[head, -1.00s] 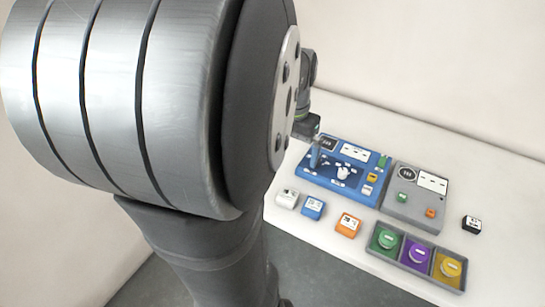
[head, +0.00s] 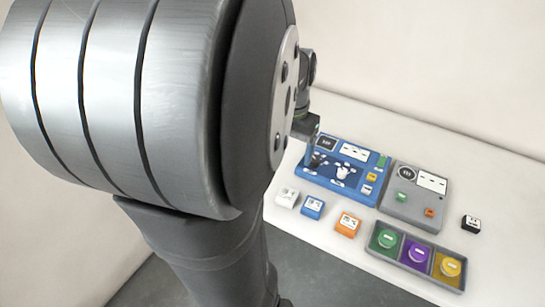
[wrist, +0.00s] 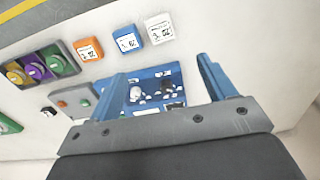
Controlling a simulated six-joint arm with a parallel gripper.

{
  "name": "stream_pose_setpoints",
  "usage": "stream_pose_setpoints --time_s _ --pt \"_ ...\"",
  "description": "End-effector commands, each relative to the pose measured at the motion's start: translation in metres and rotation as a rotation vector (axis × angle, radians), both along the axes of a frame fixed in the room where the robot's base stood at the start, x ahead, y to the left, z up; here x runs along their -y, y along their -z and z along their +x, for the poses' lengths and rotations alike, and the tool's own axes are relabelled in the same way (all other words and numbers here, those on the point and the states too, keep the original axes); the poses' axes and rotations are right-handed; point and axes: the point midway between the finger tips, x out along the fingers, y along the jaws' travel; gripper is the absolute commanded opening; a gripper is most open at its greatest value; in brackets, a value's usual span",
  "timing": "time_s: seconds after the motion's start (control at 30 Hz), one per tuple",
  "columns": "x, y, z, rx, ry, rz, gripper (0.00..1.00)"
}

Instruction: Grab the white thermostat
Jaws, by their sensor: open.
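The white thermostat (head: 287,197) is a small white box with a dark-marked label on top. It stands on the white table in front of the left end of the blue panel; in the wrist view it is the rightmost box (wrist: 158,28) of the row.
A blue box (head: 313,207) and an orange box (head: 348,224) stand to its right. The blue panel (head: 352,191) and grey panel (head: 405,208) lie behind. A tray (head: 399,262) of green, purple and yellow round parts and a black box (head: 471,224) are farther right.

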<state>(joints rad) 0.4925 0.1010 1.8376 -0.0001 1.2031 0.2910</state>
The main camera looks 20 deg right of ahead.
Motion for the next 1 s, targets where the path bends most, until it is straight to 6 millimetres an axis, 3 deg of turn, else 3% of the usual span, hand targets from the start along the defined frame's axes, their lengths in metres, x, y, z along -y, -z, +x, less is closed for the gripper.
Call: stream_pose_setpoints --time_s 0.13,0.23,0.73,1.0 --pt "-0.001 0.000 0.001 -0.006 -0.088 -0.005 0.76" --pt "-0.004 0.001 0.003 -0.018 -0.251 -0.013 0.76" --pt "-0.018 0.003 0.013 -0.134 -1.372 -0.021 0.76" --pt "-0.021 0.004 0.016 -0.168 -1.644 -0.008 0.76"
